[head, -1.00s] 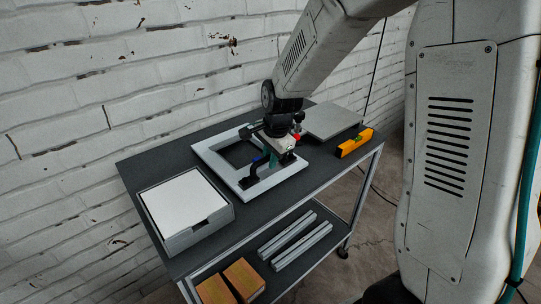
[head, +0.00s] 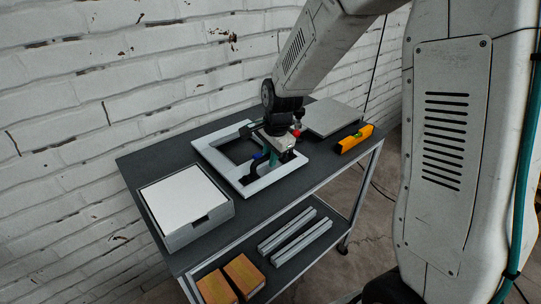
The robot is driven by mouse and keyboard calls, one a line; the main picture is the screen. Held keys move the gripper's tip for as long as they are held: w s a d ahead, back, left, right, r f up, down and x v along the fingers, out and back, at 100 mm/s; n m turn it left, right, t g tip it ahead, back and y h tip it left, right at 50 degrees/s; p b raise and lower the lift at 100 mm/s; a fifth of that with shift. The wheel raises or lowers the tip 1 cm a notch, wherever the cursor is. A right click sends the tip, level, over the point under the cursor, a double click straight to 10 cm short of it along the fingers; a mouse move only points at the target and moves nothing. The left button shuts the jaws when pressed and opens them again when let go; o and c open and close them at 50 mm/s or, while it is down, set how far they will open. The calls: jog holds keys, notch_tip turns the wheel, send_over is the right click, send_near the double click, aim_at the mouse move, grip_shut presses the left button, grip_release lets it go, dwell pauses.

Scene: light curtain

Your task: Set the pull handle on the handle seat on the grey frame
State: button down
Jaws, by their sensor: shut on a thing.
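The light grey frame (head: 222,168) lies flat on the dark top of the cart. My gripper (head: 268,160) points down over the frame's front-right bar, with teal and blue parts at its fingers. It is shut on the black pull handle (head: 252,173), which shows as dark parts at the bar on either side of the fingers. The fingers hide the middle of the handle. The handle seat cannot be told apart under it, and I cannot tell whether the handle touches the bar.
A grey box with a white top (head: 187,207) stands at the left. A grey plate (head: 331,117) lies at the back right, with an orange level (head: 354,139) near the right edge. The lower shelf holds grey bars (head: 294,236) and orange-brown blocks (head: 243,275).

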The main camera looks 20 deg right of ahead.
jog(key=c, duration=1.3)
grip_release()
jog(key=w+a+v, duration=0.1)
jog(key=v, duration=1.3)
jog(key=shift+d+r, duration=0.25)
jog(key=shift+r, duration=0.15)
jog(key=shift+w, duration=0.1)
